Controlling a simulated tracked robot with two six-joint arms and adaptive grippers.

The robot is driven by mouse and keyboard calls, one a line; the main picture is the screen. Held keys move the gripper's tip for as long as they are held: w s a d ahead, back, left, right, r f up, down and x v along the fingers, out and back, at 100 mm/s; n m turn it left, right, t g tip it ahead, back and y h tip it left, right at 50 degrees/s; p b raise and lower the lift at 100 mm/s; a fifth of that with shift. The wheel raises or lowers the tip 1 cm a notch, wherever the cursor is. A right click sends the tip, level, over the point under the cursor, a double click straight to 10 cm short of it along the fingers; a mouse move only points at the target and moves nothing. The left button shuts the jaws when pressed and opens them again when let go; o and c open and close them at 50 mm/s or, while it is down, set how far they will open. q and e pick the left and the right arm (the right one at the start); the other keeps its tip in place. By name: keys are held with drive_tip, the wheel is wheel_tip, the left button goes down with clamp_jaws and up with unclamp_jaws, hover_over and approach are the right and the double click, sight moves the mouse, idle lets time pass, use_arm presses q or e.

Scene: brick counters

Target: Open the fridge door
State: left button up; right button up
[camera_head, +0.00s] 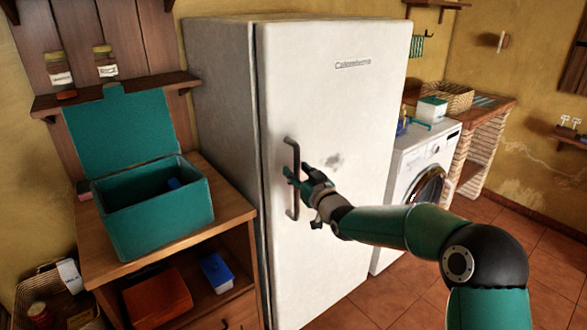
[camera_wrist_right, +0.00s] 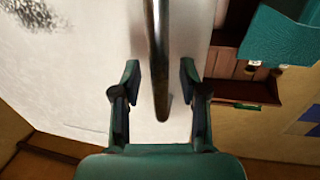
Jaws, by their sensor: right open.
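The white fridge (camera_head: 335,110) stands upright in the middle of the head view, its door closed. A dark vertical bar handle (camera_head: 291,155) is on the left side of the door. My right gripper (camera_head: 290,174) is at the handle, coming from the right. In the right wrist view the handle (camera_wrist_right: 158,50) runs between the two open fingers of the gripper (camera_wrist_right: 159,75), with a gap on each side. The white door surface (camera_wrist_right: 90,60) lies behind it. My left gripper is in neither view.
A wooden cabinet (camera_head: 232,205) with an open teal box (camera_head: 160,225) stands left of the fridge. A washing machine (camera_head: 420,160) stands to its right, beside a brick counter (camera_head: 488,110). Tiled floor (camera_head: 390,300) is open in front of the fridge.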

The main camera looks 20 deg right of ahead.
drive_tip(key=shift+w, duration=0.35)
drive_tip(key=shift+c, duration=0.3)
clamp_jaws()
